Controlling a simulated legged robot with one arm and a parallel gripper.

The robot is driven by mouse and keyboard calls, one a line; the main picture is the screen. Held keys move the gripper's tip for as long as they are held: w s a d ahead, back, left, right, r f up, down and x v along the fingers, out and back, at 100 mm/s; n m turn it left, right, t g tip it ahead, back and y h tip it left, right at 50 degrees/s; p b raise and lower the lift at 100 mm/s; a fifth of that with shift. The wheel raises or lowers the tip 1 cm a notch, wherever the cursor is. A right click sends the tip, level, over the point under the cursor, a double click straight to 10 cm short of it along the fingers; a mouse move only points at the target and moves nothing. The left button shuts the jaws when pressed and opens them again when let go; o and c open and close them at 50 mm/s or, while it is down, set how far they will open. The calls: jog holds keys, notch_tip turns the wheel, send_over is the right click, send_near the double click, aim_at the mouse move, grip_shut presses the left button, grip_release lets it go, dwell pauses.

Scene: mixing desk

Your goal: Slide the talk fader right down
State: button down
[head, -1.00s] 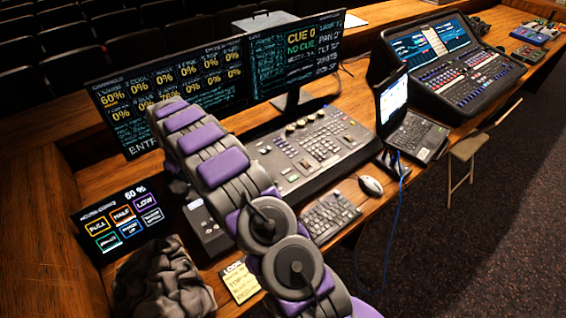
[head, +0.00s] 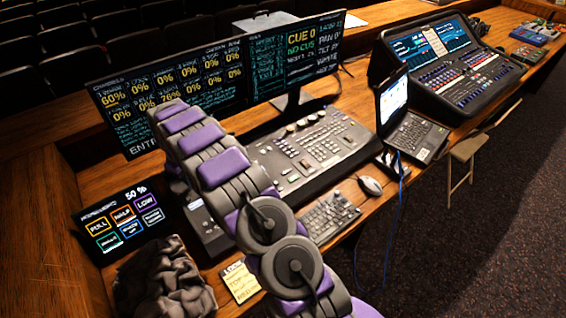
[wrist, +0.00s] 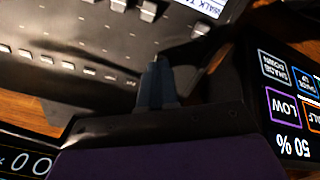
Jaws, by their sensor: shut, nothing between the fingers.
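My gripper (wrist: 157,82) shows in the wrist view with its dark fingers together and empty, over the edge of a dark control panel (wrist: 90,25). In the head view my arm hides it. A white label (wrist: 208,6), partly cut off, seems to read "talk" at the top of the wrist view. A small black box (head: 207,230) sits beside my arm in the head view.
A lit touch panel (wrist: 290,95) stands close to the right of my gripper; it shows in the head view too (head: 122,218). A crumpled dark cloth (head: 165,280) and a yellow note (head: 239,282) lie nearby. The large console (head: 310,150) is right of my arm.

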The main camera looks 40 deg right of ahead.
jog(key=shift+f, duration=0.45)
dwell(0.5)
jog(key=shift+s, duration=1.45)
jog(key=shift+s+f, duration=0.1)
jog(key=shift+s, duration=1)
jog(key=shift+w+r+p, duration=0.15)
jog(key=shift+r+p, duration=0.25)
jog(key=shift+r, duration=0.2)
jog(key=shift+r+p, duration=0.6)
jog(key=shift+r, duration=1.35)
jog(key=shift+r, duration=0.1)
